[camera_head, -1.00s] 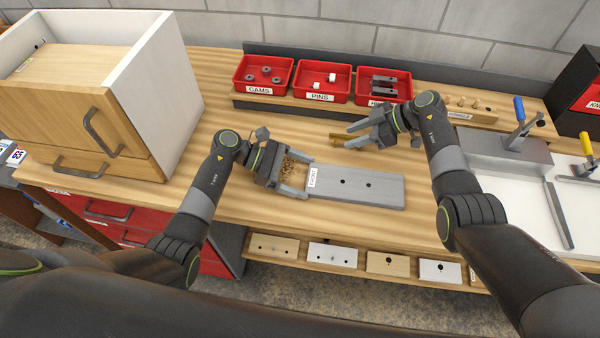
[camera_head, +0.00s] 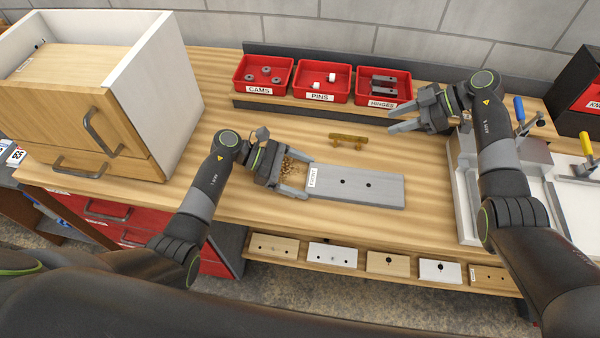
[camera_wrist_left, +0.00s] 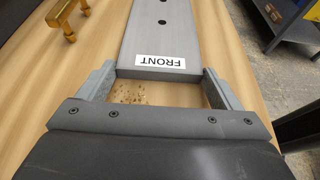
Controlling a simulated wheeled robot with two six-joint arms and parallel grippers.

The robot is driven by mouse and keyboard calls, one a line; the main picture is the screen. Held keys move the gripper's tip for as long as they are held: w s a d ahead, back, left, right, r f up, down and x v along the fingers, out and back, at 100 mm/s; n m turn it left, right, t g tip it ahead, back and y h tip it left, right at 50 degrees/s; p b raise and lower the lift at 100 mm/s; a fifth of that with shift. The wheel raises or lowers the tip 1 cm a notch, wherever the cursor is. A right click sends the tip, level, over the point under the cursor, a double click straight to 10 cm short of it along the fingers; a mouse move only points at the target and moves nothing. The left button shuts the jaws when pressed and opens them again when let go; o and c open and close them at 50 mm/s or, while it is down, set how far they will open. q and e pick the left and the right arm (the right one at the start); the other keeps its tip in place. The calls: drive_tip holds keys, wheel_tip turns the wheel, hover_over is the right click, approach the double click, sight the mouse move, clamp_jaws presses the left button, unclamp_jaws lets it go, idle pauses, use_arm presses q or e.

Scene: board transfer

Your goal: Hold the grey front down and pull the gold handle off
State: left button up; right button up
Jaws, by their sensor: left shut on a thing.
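The grey front (camera_head: 362,189) lies flat on the bench in the head view, with a white FRONT label at its left end and two dark holes. It also shows in the left wrist view (camera_wrist_left: 158,38). My left gripper (camera_head: 300,178) is shut on its labelled end, one finger along each side edge. The gold handle (camera_head: 348,139) lies on the bench behind the front, apart from it. It also shows at the upper left of the left wrist view (camera_wrist_left: 62,20). My right gripper (camera_head: 396,114) is open and empty, to the right of the handle.
Red bins of cams (camera_head: 262,75), pins (camera_head: 322,83) and hinges (camera_head: 383,88) stand at the back. A wooden cabinet (camera_head: 70,100) is at the left. A white fixture with toggle clamps (camera_head: 462,205) is at the right. Sawdust lies by my left gripper.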

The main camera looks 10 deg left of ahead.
idle(0.3)
use_arm(q)
drive_tip(key=o, duration=1)
drive_tip(key=v, duration=1.2)
drive_tip(key=shift+f, duration=0.1)
